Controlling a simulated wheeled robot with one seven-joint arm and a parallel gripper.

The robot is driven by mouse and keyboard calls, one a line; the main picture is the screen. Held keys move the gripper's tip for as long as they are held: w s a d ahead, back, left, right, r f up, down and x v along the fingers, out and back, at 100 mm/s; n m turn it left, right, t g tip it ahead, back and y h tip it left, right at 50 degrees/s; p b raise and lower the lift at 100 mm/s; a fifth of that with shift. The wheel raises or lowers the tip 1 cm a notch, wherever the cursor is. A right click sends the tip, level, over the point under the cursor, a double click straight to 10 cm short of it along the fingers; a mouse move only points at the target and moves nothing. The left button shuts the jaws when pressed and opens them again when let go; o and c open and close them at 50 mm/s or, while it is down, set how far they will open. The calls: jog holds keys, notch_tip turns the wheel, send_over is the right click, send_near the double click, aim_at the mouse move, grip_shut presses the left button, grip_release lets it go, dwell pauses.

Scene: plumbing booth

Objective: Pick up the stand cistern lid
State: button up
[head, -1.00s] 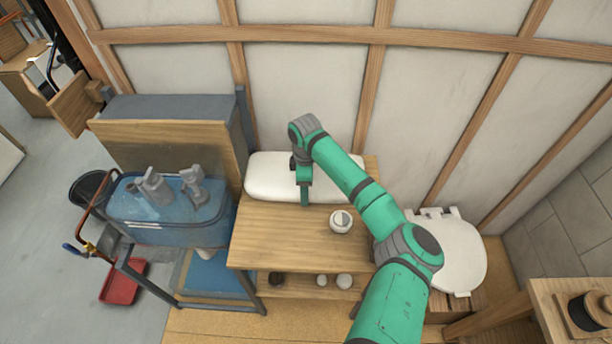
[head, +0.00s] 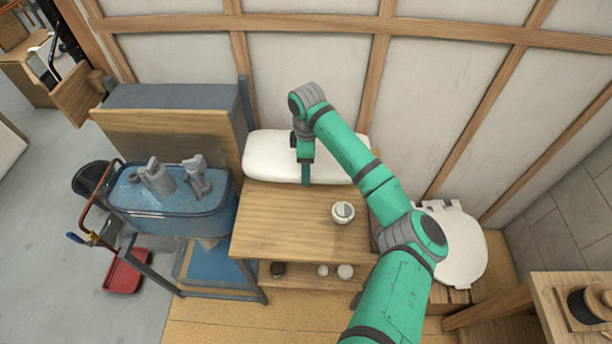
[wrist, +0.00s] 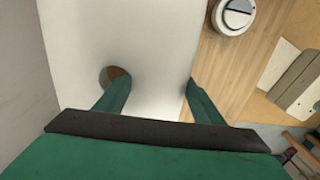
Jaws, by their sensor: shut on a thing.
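The stand cistern lid (head: 265,157) is a long white slab with rounded ends at the back of the wooden stand (head: 280,225), by the wall. In the head view it appears raised above the stand top. My gripper (head: 305,178) is shut on the lid, near its middle. In the wrist view the lid (wrist: 150,45) runs between the two fingers of my gripper (wrist: 155,82). The left finger is at a round hole in the lid, and the right finger is at its long edge. The lid's underside is hidden.
A round white and grey push button (head: 343,212) sits on the stand top. Small round items stand on its lower shelf. A blue tub (head: 170,215) with grey parts is at left. A white toilet seat (head: 462,250) is at right. The panelled wall is close behind the lid.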

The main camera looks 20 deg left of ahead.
notch_tip(320, 180, up, 4)
jog(key=shift+w+d+r, duration=0.1)
jog(key=shift+r, duration=0.15)
jog(key=s+d, duration=0.2)
jog(key=s, duration=0.7)
jog(key=s+d, duration=0.3)
jog(key=s, duration=0.6)
jog(key=shift+s, duration=0.25)
jog(key=shift+d, duration=0.1)
